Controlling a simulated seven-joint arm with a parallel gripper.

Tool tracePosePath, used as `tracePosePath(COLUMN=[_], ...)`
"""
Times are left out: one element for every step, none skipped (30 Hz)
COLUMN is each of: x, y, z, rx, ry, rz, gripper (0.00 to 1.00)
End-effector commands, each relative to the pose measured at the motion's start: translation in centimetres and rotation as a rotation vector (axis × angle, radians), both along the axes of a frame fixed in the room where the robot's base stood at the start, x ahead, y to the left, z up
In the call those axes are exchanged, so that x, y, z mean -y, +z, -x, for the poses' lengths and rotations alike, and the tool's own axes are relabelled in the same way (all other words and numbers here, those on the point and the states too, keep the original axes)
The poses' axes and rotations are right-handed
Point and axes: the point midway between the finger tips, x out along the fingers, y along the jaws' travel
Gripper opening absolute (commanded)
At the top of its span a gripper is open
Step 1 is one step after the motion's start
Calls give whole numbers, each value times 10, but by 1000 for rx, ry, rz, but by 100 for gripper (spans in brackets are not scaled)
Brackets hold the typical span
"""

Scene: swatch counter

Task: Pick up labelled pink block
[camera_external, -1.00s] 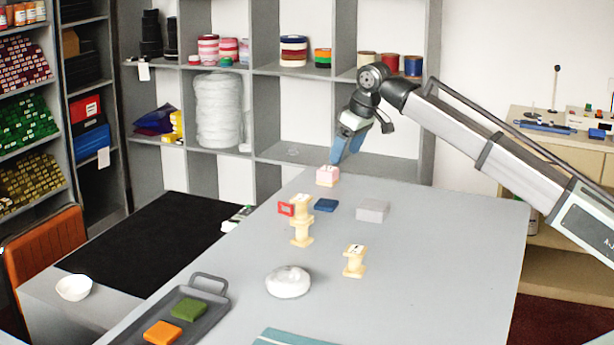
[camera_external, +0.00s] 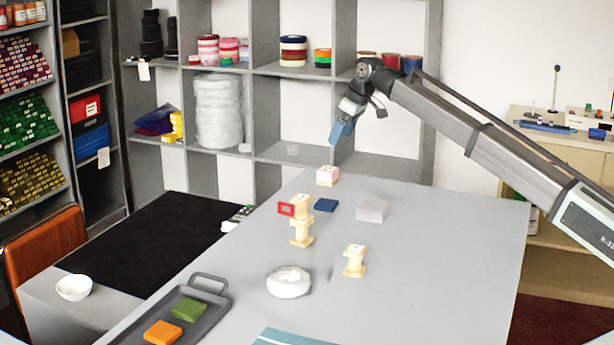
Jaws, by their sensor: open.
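The pink block (camera_external: 327,178) stands near the far end of the grey table, with a pale label on its top. My gripper (camera_external: 336,143), with blue fingers, is above the block and points down at a tilt. A gap shows between the fingertips and the block's top. The gripper is open and holds nothing. The fine spacing of the fingers is too small to see.
Near the block are a red frame (camera_external: 286,209), a dark blue block (camera_external: 326,205), a grey block (camera_external: 373,210) and stacked cream spools (camera_external: 302,232). Another spool (camera_external: 354,261), a white ring (camera_external: 289,282) and a tray (camera_external: 214,317) are nearer. The table's right side is clear.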

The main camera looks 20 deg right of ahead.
Motion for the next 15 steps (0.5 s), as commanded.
tracePosePath(x=[-1,-2,-4,-5,-6,-7,-9,-10,-12,-13,-15,-16,-17,-18,-19], y=[-5,-8,-13,-17,-21,-27,-31,-36,-43,-48,-53,-58,-62,-66,-70], z=[-1,-2,-4,-5,-6,-8,-10,-11,-13,-15,-16,-18,-19,-20,-21], rx=[-1,-1,-2,-2,-2,-2,-2,-2,-2,-3,-3,-2,-2,-1,-1], ry=[0,0,-1,-1,-1,-1,-1,-1,-2,-2,-2,-2,-2,-2,-2], rz=[1,1,1,1,1,1,1,1,1,1,1,1,1,0,0], gripper=[83,83,83,83,83,83,83,83,83,83,83,83,83,83,83])
